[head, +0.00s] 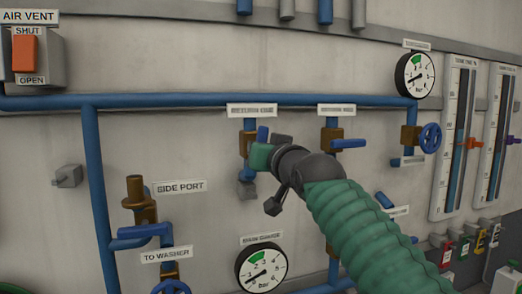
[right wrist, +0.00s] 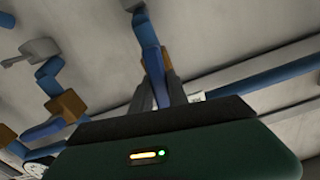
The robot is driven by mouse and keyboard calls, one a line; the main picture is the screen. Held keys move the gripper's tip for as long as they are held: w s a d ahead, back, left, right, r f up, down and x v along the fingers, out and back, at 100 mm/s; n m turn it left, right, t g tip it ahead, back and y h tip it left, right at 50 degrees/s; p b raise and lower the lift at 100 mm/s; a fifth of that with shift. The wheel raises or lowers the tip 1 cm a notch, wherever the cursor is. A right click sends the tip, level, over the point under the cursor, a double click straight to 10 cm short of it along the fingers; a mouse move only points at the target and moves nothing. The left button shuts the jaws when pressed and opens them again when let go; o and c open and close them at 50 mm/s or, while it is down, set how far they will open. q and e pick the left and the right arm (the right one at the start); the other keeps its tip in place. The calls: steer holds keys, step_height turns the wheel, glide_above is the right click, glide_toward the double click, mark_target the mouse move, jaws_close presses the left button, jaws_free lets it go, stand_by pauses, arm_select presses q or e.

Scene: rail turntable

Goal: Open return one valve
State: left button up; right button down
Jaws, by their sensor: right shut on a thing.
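The return one valve has a brass body (head: 246,143) on a blue pipe under a blurred label (head: 251,110). Part of its blue lever (head: 262,135) shows beside the body. My right gripper (head: 270,150) is at this valve, its arm reaching in from the lower right and hiding part of the lever. In the right wrist view the gripper fingers (right wrist: 168,92) are closed around a blue lever (right wrist: 150,45). The lever's exact angle is hard to tell. My left gripper is not in view.
The neighbouring valve (head: 332,140) has its blue lever pointing right, close to my right gripper. A round gauge (head: 262,268) sits below, and a side port (head: 136,200) is to the left. A blue pipe (head: 180,101) runs across above.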

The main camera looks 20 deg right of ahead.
steer(key=shift+w+f, duration=0.1)
steer(key=shift+f, duration=0.25)
steer(key=c, duration=1.6)
jaws_free()
steer(key=shift+o, duration=1.2)
steer(key=shift+w, duration=0.1)
steer(key=shift+o, duration=0.4)
steer(key=shift+w+r, duration=0.1)
steer(key=shift+w, duration=0.1)
steer(key=s+b, duration=0.8)
steer(key=s, duration=0.8)
steer(key=shift+s+d, duration=0.25)
steer(key=shift+s, duration=0.1)
